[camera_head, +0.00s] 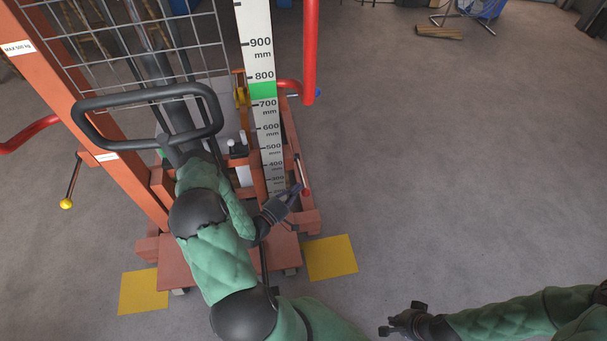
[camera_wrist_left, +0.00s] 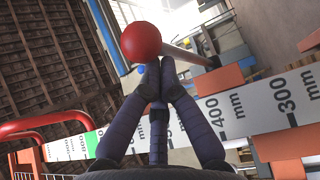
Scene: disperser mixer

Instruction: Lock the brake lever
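A lever with a red ball knob (camera_head: 306,191) and a thin pale rod stands at the right side of the orange lift frame; I take it as the brake lever. Its red ball (camera_wrist_left: 141,41) is large in the left wrist view, with the rod running off to the right. My left gripper (camera_head: 298,190) is just left of the knob. Its fingertips (camera_wrist_left: 160,66) are drawn together just below the ball in that view; whether they touch it I cannot tell. My right gripper (camera_head: 398,319) has its fingers apart, empty, over the floor at the bottom.
The lift has a black loop handle (camera_head: 88,101), a white height scale (camera_head: 267,120), a red upright bar (camera_head: 310,50) and a yellow-knobbed lever (camera_head: 66,203) at left. Yellow floor plates (camera_head: 331,258) lie beside its base.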

